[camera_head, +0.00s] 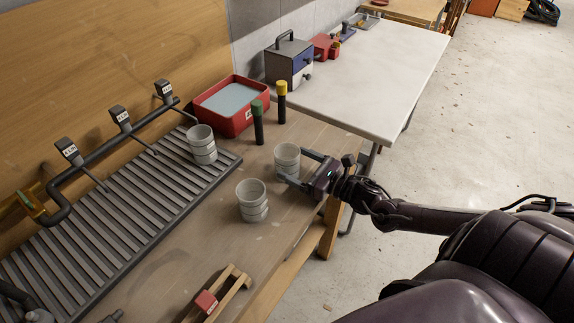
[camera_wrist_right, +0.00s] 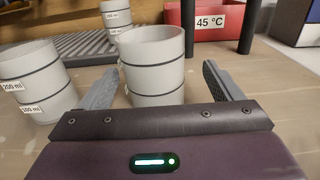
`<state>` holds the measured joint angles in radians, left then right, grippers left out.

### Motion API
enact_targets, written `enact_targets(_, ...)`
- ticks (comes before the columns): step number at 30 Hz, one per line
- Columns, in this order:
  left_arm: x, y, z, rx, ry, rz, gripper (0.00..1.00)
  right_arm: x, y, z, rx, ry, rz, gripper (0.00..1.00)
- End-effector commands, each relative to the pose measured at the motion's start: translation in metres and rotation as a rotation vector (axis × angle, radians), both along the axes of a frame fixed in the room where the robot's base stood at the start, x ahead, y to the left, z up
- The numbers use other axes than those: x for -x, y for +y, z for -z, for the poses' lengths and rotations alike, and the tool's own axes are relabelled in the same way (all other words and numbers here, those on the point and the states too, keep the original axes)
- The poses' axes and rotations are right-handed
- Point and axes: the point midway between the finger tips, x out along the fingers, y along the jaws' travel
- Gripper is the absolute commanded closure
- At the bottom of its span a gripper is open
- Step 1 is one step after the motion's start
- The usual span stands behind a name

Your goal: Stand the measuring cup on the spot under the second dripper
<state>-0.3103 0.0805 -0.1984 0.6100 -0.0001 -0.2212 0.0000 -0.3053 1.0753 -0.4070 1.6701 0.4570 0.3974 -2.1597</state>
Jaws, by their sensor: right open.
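Three drippers with labelled boxes sit on a dark pipe: a near one (camera_head: 68,150), a middle one (camera_head: 120,117) and a far one (camera_head: 164,90). A slatted grey drip tray (camera_head: 110,220) lies below them. One measuring cup (camera_head: 202,146) stands on the tray's far end, by the far dripper's spout. A second cup (camera_head: 252,203) and a third cup (camera_head: 287,156) stand upright on the wooden bench. My right gripper (camera_head: 296,168) is open, its fingers on either side of the third cup, also seen in the right wrist view (camera_wrist_right: 152,65). Whether they touch it is unclear. My left gripper is not visible.
A red basin (camera_head: 242,121) of liquid stands behind the cups, with a green-topped post (camera_head: 258,125) and a yellow-topped post (camera_head: 282,104) beside it. A small wooden rack with a red block (camera_head: 206,301) is at the front. The tray's slats below the middle dripper are clear.

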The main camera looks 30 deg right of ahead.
Motion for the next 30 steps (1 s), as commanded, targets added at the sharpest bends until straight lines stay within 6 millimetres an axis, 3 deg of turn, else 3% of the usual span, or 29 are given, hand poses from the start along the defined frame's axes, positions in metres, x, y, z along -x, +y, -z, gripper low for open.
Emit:
enact_targets(8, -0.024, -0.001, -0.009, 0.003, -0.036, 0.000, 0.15, -0.032, 0.020, -0.002, -0.004, -0.004, 0.002, 0.15)
enact_targets(20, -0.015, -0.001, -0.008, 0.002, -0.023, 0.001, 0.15, -0.042, 0.025, 0.001, -0.001, 0.000, 0.000, 0.16)
enact_targets(30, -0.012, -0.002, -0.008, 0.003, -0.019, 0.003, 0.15, -0.042, 0.025, 0.000, -0.001, 0.000, 0.000, 0.60)
